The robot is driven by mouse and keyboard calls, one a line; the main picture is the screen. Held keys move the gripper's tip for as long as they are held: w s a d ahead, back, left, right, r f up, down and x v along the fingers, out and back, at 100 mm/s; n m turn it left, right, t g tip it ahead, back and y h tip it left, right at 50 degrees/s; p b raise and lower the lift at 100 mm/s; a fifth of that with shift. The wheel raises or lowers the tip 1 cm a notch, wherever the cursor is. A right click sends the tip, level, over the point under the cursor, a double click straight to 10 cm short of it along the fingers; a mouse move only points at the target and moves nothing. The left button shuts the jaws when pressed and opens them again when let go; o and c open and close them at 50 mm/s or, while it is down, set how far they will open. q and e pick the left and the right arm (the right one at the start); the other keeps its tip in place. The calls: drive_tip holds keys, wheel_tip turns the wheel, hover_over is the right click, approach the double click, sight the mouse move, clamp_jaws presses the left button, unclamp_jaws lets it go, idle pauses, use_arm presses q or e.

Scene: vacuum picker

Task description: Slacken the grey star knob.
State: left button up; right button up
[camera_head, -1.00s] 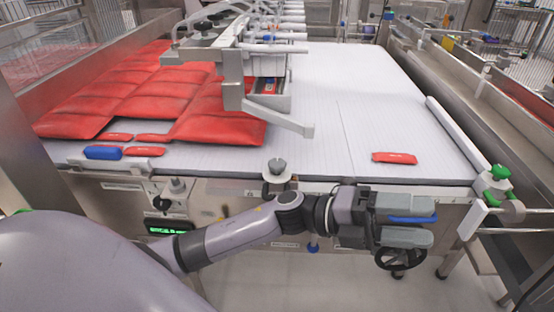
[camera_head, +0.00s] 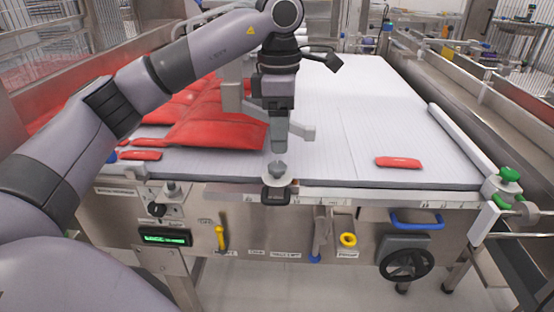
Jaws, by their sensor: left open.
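The grey star knob (camera_head: 278,168) stands upright on a pale round disc at the middle of the conveyor's front edge. My left gripper (camera_head: 279,151) points straight down directly above the knob, its fingertips at or just over the knob's top. The fingers are seen edge-on and overlap, so the gap between them is hidden. The gripper is open and holds nothing that I can see; I cannot tell whether the fingers touch the knob. My right gripper is not in view.
A green knob (camera_head: 508,174) sits at the right corner. Red packs (camera_head: 215,128) lie left on the white belt (camera_head: 380,120), with a small red pack (camera_head: 399,162) at right. The front panel has a black handwheel (camera_head: 406,264), a blue handle (camera_head: 417,219) and a yellow ring (camera_head: 348,240).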

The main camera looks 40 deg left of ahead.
sight(277, 165)
use_arm(q)
drive_tip(key=shift+a, duration=0.4)
drive_tip(key=shift+f, duration=0.3)
wheel_tip(277, 165, down, 6)
drive_tip(key=shift+f, duration=0.1)
drive_tip(key=c, duration=1.1)
